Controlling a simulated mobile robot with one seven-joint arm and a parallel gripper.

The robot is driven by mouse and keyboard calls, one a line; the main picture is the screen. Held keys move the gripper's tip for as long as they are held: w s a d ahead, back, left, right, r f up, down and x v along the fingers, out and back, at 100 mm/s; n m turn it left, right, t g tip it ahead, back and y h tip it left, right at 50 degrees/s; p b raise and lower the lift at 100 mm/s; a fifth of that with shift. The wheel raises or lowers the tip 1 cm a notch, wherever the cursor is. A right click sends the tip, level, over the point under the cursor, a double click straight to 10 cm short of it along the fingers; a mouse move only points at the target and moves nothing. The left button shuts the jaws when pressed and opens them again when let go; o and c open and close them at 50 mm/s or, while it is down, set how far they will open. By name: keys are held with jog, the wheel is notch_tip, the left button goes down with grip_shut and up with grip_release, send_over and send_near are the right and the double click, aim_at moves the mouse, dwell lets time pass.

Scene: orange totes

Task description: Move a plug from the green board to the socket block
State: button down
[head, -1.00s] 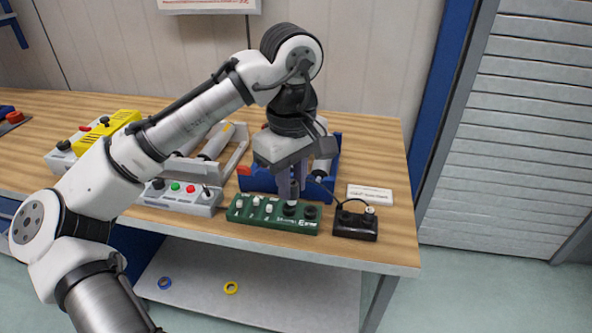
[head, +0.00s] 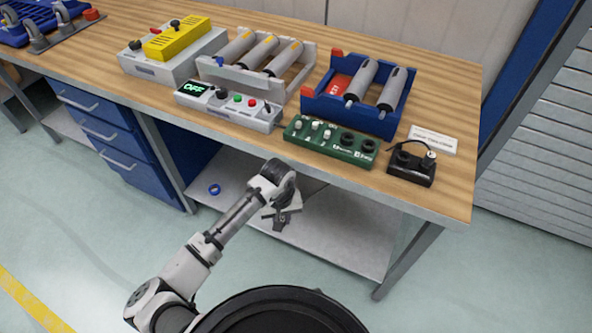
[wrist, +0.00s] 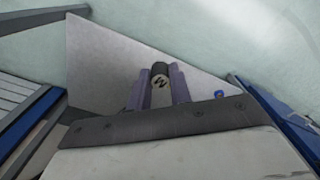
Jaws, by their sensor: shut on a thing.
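The green board (head: 330,146) lies near the table's front edge, with several small white pegs on its left and two round black parts on its right. The black socket block (head: 410,168) sits to its right, with a cable and a small white-topped part on it. My gripper (head: 281,220) is low in front of the table, below the tabletop and away from both. In the wrist view my gripper (wrist: 160,85) is shut on a dark cylindrical plug (wrist: 160,70), whose pale end face has dark marks. My fingers hide its sides.
A grey control box (head: 226,108) reading OFF stands left of the board. A blue tray (head: 345,118) with grey cylinders is behind it. A white card (head: 433,139) lies behind the socket block. The lower shelf (head: 335,235) holds a blue ring (head: 214,189).

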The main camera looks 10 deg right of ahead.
jog(key=w+a+f, duration=0.1)
jog(key=a+f, duration=0.2)
jog(key=f, duration=0.6)
jog(key=shift+w+f+m, duration=0.15)
jog(key=shift+w+m, duration=0.15)
jog(key=shift+m, duration=0.1)
